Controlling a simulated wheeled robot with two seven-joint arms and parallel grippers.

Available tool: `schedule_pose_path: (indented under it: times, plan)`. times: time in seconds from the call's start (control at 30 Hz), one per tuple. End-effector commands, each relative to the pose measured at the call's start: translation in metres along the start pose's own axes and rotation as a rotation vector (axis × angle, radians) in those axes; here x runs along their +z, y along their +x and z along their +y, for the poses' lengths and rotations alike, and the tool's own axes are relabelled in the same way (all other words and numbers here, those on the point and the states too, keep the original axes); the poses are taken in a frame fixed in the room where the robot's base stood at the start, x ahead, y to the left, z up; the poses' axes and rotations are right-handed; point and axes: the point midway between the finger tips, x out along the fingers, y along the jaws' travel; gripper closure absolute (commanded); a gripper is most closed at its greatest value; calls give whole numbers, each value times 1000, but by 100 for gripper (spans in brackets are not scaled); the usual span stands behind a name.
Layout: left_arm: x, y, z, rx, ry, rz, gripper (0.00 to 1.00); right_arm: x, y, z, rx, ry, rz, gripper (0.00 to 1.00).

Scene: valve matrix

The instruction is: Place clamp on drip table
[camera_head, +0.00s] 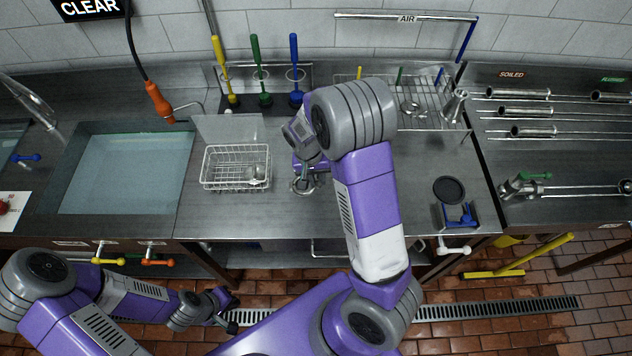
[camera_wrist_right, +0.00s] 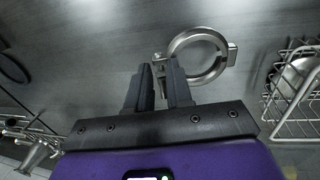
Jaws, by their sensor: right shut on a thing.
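The clamp is a shiny metal ring with a lug. In the wrist view the clamp (camera_wrist_right: 228,52) is just beyond my right gripper (camera_wrist_right: 167,68), whose dark fingers are shut on the lug side of it. In the head view the clamp (camera_head: 304,186) shows below my right gripper (camera_head: 304,168), partly covered, over the bare steel table (camera_head: 240,218). I cannot tell whether the clamp touches the surface. My left gripper (camera_head: 222,310) hangs low at the front, over the floor and away from the table; its jaws are too unclear to read.
A wire basket (camera_head: 236,178) with metal parts stands left of the clamp. A water-filled sink (camera_head: 125,172) is further left. Brushes (camera_head: 264,98) stand behind.

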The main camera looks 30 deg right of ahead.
Motion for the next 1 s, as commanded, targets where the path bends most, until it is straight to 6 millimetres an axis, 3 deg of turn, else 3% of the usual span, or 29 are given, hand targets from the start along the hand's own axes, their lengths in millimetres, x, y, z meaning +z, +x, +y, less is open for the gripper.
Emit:
schedule_pose_path:
  times: [0.2,0.6,0.63,0.77,1.0]
  plan:
    - [0,2,-1,0,0,0,100,1,30,-5,1,0,-3,100]
    - [0,6,-2,0,0,0,100,0,36,-6,0,0,-1,100]
    - [0,5,-2,0,0,0,100,0,35,-6,0,0,-1,75]
    - [0,5,-2,0,0,0,100,1,35,-6,0,0,-1,55]
    - [0,5,-2,0,0,0,100,1,35,-6,0,-1,-2,54]
